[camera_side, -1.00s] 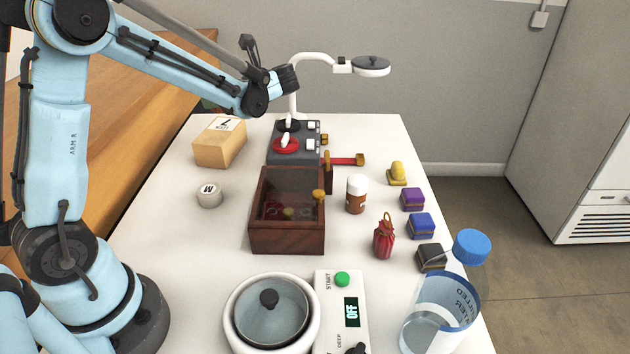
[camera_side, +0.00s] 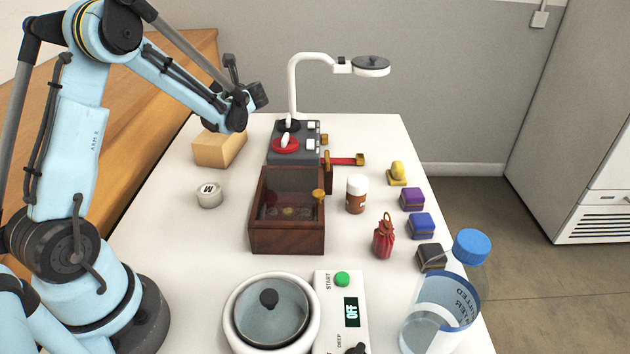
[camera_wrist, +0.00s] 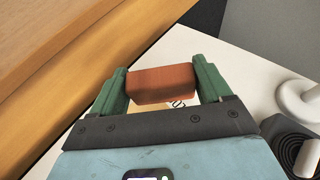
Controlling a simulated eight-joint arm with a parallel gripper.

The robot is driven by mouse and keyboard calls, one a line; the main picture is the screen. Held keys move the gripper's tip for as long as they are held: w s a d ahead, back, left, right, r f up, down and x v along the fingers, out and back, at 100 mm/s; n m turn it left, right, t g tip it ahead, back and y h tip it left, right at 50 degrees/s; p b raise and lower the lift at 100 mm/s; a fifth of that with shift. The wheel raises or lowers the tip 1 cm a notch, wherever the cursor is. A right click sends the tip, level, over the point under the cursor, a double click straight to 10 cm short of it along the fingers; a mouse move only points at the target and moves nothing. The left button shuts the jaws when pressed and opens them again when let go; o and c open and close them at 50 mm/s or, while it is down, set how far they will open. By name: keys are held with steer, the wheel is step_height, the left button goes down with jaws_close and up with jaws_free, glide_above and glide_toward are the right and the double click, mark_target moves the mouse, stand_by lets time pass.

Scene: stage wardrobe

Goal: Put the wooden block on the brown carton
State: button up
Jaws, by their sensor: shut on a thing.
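My gripper (camera_wrist: 159,72) is shut on the wooden block (camera_wrist: 160,85), a reddish-brown bar held between two green fingers in the wrist view. The brown carton (camera_side: 216,151) is a tan box at the back left of the white table in the side view. My arm covers part of its top there. A pale, marked strip of the carton (camera_wrist: 180,104) shows just beyond my gripper, below the block. The block appears over the carton; whether they touch cannot be told. Block and fingers are hidden behind my arm in the side view.
Right of the carton stands a grey device (camera_side: 293,140) with a tall white lamp-like arm (camera_side: 292,85). A cooker (camera_side: 271,318) and bottle (camera_side: 440,310) are nearer.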

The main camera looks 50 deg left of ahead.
steer(key=shift+f, duration=2)
steer(key=shift+f, duration=0.15)
steer(key=o, duration=1)
steer(key=shift+c, duration=0.2)
